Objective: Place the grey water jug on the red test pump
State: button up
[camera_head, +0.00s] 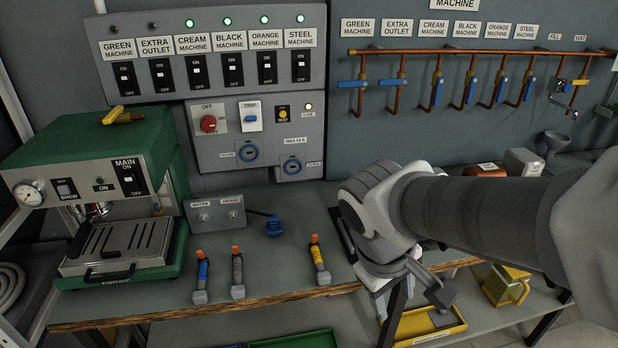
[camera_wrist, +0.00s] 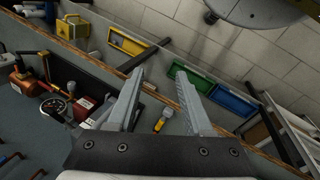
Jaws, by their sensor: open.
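My gripper (camera_head: 412,300) hangs at the bench's front edge. In the wrist view my gripper (camera_wrist: 160,78) has its two fingers wide apart with nothing between them. A red thing with a round dial beside it, likely the red test pump (camera_wrist: 28,84), is on the bench at the left of the wrist view. In the head view my arm covers most of that area; a bit of red with a pale label (camera_head: 487,168) shows above it. A greyish thing at the wrist view's top left edge (camera_wrist: 36,9) may be the grey water jug; it is cut off and unclear.
Green (camera_wrist: 190,80) and blue (camera_wrist: 236,101) trays lie farther along. Several small tools (camera_head: 237,275) lie on the bench, with a green machine (camera_head: 110,210) at left.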

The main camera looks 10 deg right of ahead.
jog(key=s+a+r+m+t+y, duration=0.1)
jog(key=a+r+m+t+y, duration=0.2)
jog(key=r, duration=0.4)
jog(key=shift+a+r+m+t, duration=0.2)
jog(key=shift+a+m+t, duration=0.3)
jog(key=shift+a+t, duration=0.3)
jog(key=shift+a, duration=0.1)
